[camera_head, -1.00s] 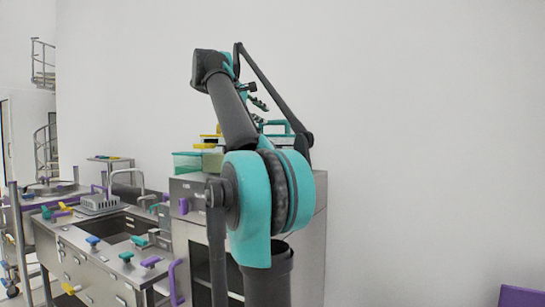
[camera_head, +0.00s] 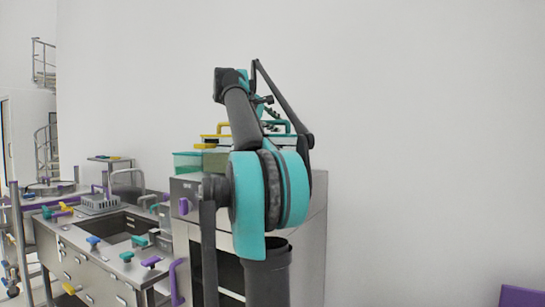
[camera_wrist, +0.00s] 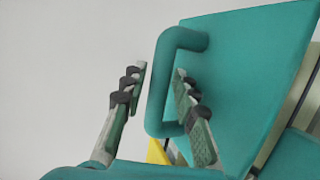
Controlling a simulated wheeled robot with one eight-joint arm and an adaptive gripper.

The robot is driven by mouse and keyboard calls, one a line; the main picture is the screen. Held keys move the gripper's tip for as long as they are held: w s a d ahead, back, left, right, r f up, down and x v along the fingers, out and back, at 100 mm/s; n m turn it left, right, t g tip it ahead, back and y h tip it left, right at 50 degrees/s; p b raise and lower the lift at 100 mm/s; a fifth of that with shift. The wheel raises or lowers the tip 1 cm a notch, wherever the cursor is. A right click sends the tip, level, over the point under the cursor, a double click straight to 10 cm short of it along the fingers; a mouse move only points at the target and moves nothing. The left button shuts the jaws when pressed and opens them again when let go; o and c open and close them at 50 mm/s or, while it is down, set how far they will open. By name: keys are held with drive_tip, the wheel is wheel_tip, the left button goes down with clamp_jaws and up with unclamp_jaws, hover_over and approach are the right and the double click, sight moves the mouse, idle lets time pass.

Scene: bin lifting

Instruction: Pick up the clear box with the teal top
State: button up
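The teal top (camera_wrist: 245,75) of the box fills the right of the wrist view, with a thick teal loop handle (camera_wrist: 160,85) standing out from it. My gripper (camera_wrist: 159,72) is open, one finger on each side of the handle in the picture. I cannot tell whether either finger touches it. In the head view the teal handle and top (camera_head: 277,126) show on the cabinet top, partly hidden behind my arm. The box's clear body is mostly hidden. My gripper (camera_head: 270,112) is small there, just above the handle.
A clear teal bin (camera_head: 187,163) and a yellow-handled bin (camera_head: 212,137) stand left of my arm on the metal cabinet (camera_head: 318,225). A yellow part (camera_wrist: 156,152) shows below the handle in the wrist view. A sink counter (camera_head: 75,235) stands at left; a plain wall is behind.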

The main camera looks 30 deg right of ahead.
clamp_jaws()
idle(0.4)
